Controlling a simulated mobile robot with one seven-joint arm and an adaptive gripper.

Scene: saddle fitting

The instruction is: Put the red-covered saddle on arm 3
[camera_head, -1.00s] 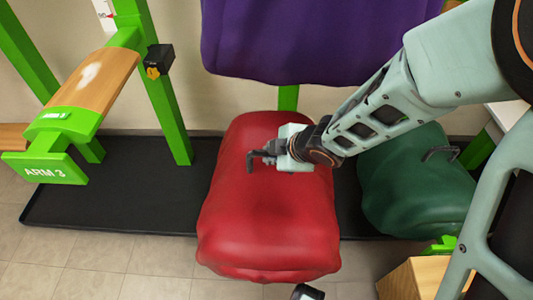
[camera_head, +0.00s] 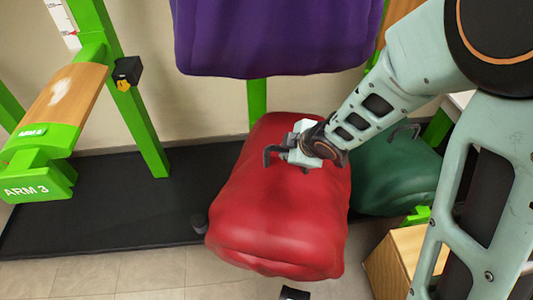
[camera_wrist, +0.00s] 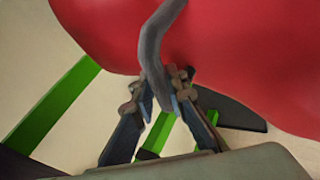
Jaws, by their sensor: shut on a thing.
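The red-covered saddle (camera_head: 285,215) hangs from my gripper (camera_head: 280,160) in the middle of the head view, in front of the black base tray. My gripper is shut on the dark handle (camera_wrist: 155,45) on top of the saddle. In the wrist view the jaws (camera_wrist: 165,100) close around this handle, with the red cover (camera_wrist: 240,60) behind it. Arm 3 (camera_head: 60,110) is a wooden-topped green arm at the left of the head view, its label facing front. It is empty, and the saddle is apart from it, to the right and lower.
A purple-covered saddle (camera_head: 275,40) is above and behind the red one. A green-covered saddle (camera_head: 400,175) is to the right. A black box with an orange knob (camera_head: 127,72) juts from the green post beside arm 3. A wooden box (camera_head: 395,265) stands at lower right.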

